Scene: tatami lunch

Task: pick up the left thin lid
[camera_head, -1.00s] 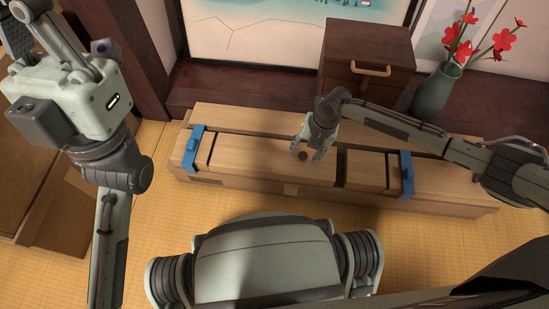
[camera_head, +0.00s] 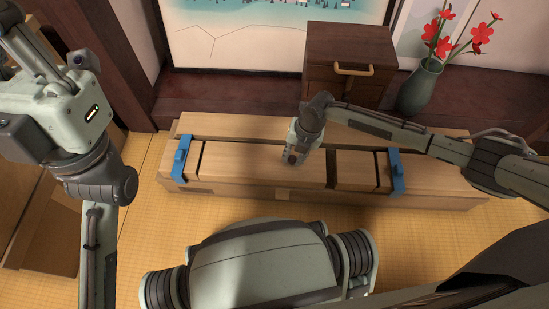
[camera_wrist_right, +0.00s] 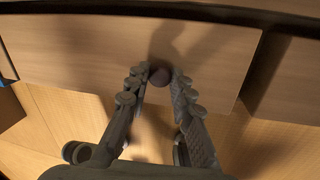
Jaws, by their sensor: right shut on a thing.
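The left thin lid (camera_head: 240,165) is a long, flat light-wood panel with a small dark round knob on top. It lies level in the top of the long wooden box (camera_head: 420,200). My right gripper (camera_head: 291,158) is over the lid's right half, with its fingers shut on the knob. In the right wrist view the knob (camera_wrist_right: 160,76) sits between the two fingertips, with the lid (camera_wrist_right: 90,52) around and beyond it. The base of the knob is partly hidden.
Blue clamps (camera_head: 181,160) and (camera_head: 397,172) straddle the box near its ends. A shorter wooden piece (camera_head: 355,168) lies right of the lid across a dark gap. A small drawer chest (camera_head: 350,60) and a vase with red flowers (camera_head: 420,85) stand behind. Tatami (camera_head: 420,245) is clear in front.

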